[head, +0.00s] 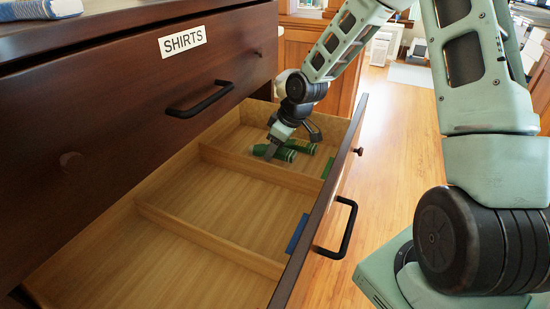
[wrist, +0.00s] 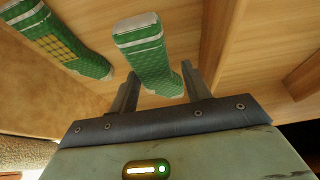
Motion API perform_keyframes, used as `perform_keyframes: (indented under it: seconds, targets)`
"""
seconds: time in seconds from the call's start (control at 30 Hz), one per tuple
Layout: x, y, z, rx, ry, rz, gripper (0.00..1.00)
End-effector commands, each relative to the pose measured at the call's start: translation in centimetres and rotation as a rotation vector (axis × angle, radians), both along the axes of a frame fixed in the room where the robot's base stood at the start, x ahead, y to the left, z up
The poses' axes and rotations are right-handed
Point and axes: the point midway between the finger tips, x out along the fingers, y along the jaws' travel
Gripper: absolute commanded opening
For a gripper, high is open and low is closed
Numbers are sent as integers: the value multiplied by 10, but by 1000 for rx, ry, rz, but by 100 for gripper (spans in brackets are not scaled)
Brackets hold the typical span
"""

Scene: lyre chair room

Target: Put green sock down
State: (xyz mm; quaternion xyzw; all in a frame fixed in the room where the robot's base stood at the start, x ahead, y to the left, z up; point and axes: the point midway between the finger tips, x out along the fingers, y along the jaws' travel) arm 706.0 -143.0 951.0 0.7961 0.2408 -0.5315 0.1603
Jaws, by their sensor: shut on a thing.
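My gripper (head: 272,146) is down inside the far compartment of the open drawer (head: 215,245), shut on a rolled green sock (head: 281,154) with white bands. In the wrist view, this green sock (wrist: 150,62) lies between the two fingers (wrist: 158,84). It is low in the compartment; I cannot tell whether it touches the floor. A second green sock (head: 301,146) lies beside it, to the right in the head view. In the wrist view, this second sock (wrist: 68,42) is at the left and shows a yellow checked patch.
Wooden dividers (head: 195,232) split the drawer; the middle and near compartments are empty. A green tag (head: 328,167) and a blue tag (head: 297,234) mark the drawer's front wall. A closed drawer labelled SHIRTS (head: 182,41) overhangs the rear. Wooden floor (head: 395,150) is clear to the right.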

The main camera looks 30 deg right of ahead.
Motion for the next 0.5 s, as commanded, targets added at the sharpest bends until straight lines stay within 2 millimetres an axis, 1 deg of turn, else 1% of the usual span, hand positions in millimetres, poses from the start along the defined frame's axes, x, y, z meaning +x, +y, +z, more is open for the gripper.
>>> perform_keyframes:
  seconds: [0.3, 0.5]
  targets:
    - [-1, 1, -37, 0, 4, 1, 23]
    - [0, 0, -38, 0, 0, -1, 23]
